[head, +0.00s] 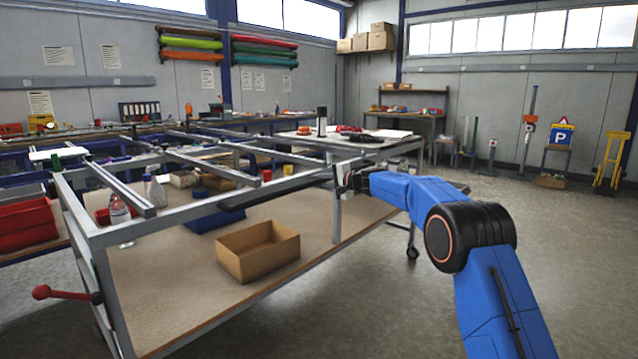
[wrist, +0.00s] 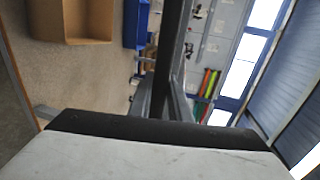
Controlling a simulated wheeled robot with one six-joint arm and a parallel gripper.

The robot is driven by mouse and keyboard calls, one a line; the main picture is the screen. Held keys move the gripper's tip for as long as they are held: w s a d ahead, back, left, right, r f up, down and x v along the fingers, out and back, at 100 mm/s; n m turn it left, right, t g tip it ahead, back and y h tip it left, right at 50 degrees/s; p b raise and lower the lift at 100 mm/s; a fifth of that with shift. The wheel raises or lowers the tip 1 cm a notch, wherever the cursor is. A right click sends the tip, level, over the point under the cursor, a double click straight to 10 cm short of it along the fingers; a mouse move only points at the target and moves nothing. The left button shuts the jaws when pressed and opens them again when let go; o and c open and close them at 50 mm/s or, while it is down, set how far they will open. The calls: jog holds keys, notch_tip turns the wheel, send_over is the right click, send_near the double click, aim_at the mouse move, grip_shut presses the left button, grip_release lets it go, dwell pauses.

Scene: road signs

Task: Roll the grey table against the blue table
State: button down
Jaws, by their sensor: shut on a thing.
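The grey table (head: 190,209) is a metal frame with open top rails and a brown lower shelf, filling the left and middle of the head view. My gripper (head: 344,179) is at its near right corner, shut on the frame by the upright post. In the wrist view, a grey bar of the grey table (wrist: 187,75) runs up from the gripper; the fingertips are hidden there. The blue table (head: 18,146), with a blue frame, stands behind the grey table at left, partly hidden by its rails. I cannot tell the gap between them.
An open cardboard box (head: 258,252), bottles (head: 120,212) and a blue bin sit on the lower shelf. A red-handled lever (head: 60,292) sticks out at the near left. Red bins (head: 25,222) stand at far left. Floor at right is clear; signs and a yellow trolley (head: 611,162) line the wall.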

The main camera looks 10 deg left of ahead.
jog(key=c, duration=1.7)
grip_release()
jog(key=shift+s+a, duration=0.15)
jog(key=shift+a, duration=0.05)
jog(key=shift+o, duration=0.2)
jog(key=shift+d, duration=0.1)
jog(key=shift+s+d+r, duration=0.1)
jog(key=shift+d+r, duration=0.05)
jog(key=shift+d, duration=0.35)
jog(key=v, duration=1.6)
jog(key=shift+s+d, duration=0.1)
